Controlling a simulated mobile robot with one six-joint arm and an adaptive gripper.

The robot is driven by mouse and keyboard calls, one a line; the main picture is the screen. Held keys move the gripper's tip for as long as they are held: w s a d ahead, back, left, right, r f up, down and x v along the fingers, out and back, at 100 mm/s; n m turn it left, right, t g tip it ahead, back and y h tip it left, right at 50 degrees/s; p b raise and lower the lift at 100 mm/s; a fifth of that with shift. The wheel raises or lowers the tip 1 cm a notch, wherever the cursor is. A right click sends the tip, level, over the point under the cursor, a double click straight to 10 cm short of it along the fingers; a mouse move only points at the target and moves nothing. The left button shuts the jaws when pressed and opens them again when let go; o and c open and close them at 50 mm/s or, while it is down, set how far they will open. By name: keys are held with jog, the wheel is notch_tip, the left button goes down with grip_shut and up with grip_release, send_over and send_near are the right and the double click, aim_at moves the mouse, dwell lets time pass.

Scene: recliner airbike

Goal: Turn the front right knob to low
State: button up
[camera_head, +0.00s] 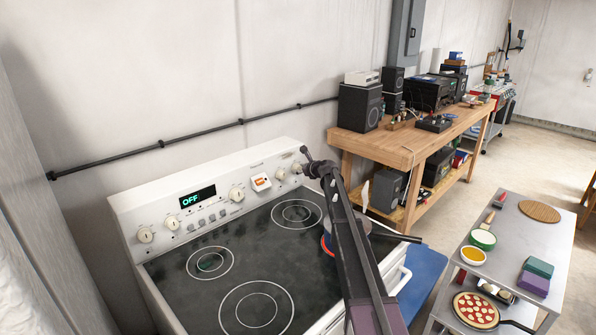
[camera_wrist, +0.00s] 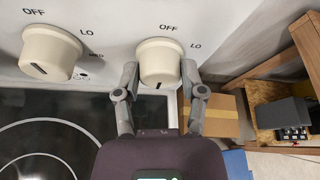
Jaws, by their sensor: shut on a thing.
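The stove (camera_head: 205,215) has a white back panel with cream knobs. The rightmost knob (camera_wrist: 158,62) sits between my fingers in the wrist view, with "OFF" printed above it and "LO" to its upper right. A dark mark shows low on its face. In the head view this knob (camera_head: 297,168) is at the panel's right end. My gripper (camera_wrist: 160,74) is shut on it, one finger on each side; in the head view my gripper (camera_head: 306,158) is partly hidden by its angle. The neighbouring knob (camera_wrist: 51,53) is to the left, with its own dark mark.
A pan (camera_head: 330,243) with a dark handle (camera_head: 397,237) sits on the stove's right side, partly behind my arm. A wooden workbench (camera_head: 420,140) with speakers stands to the right. A metal cart (camera_head: 545,240) holds food and boards. A cardboard box (camera_wrist: 218,115) lies right of the stove.

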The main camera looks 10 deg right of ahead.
jog(key=shift+s+a+f, duration=0.1)
jog(key=shift+a, duration=0.05)
jog(key=n+t+b, duration=0.1)
jog(key=n+h, duration=0.1)
jog(key=n, duration=0.1)
jog(key=shift+s+a+f+n+t+h+b, duration=0.1)
jog(key=shift+n+t+h+b, duration=0.2)
jog(key=shift+t+b, duration=0.1)
jog(key=shift+n+t+h+b, duration=0.3)
jog(key=shift+n+t+b, duration=0.5)
jog(key=shift+n, duration=0.6)
jog(key=o, duration=1.1)
jog(key=shift+o, duration=0.2)
